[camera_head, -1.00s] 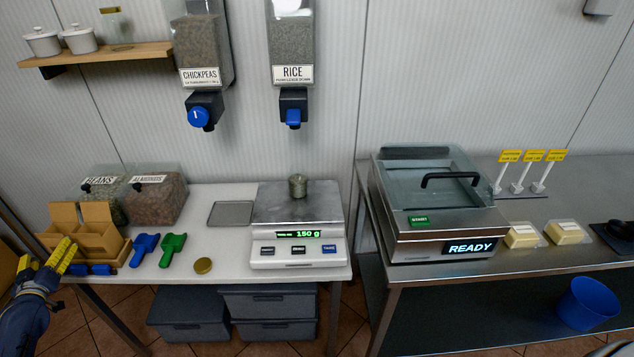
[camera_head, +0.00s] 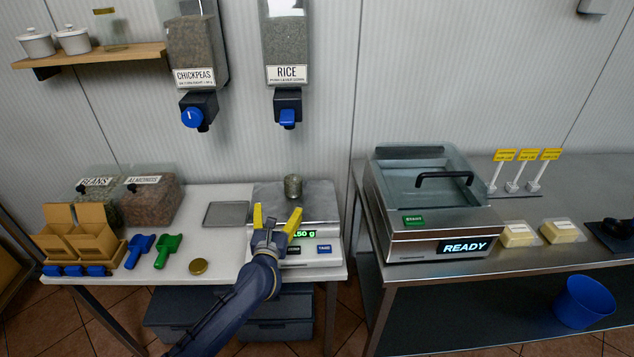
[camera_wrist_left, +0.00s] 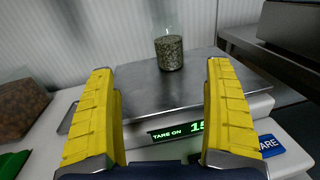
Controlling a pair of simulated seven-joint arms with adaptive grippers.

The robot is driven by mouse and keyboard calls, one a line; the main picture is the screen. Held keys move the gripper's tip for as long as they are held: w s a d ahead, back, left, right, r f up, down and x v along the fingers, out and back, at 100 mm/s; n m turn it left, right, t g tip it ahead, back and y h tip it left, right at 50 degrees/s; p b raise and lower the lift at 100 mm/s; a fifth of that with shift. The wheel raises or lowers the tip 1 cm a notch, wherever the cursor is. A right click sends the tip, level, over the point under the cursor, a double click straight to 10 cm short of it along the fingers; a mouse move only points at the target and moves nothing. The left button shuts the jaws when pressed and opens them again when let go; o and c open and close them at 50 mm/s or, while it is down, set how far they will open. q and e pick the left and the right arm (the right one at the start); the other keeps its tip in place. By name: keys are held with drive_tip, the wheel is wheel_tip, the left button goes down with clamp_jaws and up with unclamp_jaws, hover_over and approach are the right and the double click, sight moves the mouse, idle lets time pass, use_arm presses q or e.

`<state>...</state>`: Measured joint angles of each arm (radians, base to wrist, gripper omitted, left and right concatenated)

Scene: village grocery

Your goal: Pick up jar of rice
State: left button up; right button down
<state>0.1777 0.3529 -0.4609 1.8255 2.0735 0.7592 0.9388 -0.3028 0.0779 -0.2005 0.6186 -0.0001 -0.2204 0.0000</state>
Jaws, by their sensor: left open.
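The jar of rice (camera_head: 293,187) is a small clear jar with grainy contents, standing upright on the metal plate of the scale (camera_head: 320,207). The scale display reads 150 g, partly hidden by my gripper. My left gripper (camera_head: 277,218) is open and empty, its yellow fingers pointing at the jar from the front, a little to its left. In the left wrist view the jar (camera_wrist_left: 169,52) stands beyond the two spread fingertips (camera_wrist_left: 160,75), between them and apart from both. My right gripper is not in view.
The rice dispenser (camera_head: 287,108) hangs on the wall above the scale. A gold lid (camera_head: 198,266), green scoop (camera_head: 168,249) and blue scoop (camera_head: 139,250) lie to the left. A grey tray (camera_head: 227,214) lies beside the scale. The sealing machine (camera_head: 430,205) stands right.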

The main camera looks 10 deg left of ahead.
sight(291, 185)
use_arm(q)
drive_tip(key=shift+w+d+f+n, duration=0.15)
drive_tip(key=shift+w+d+n, duration=0.15)
drive_tip(key=shift+w+d, duration=0.25)
drive_tip(key=w, duration=0.9)
drive_tip(key=shift+w+a, duration=0.3)
drive_tip(key=shift+a, duration=0.05)
drive_tip(key=shift+w+a+f, duration=0.1)
drive_tip(key=shift+w, duration=1.55)
drive_tip(key=shift+w+a, duration=0.1)
drive_tip(key=shift+w, duration=1.5)
drive_tip(key=c, duration=1.6)
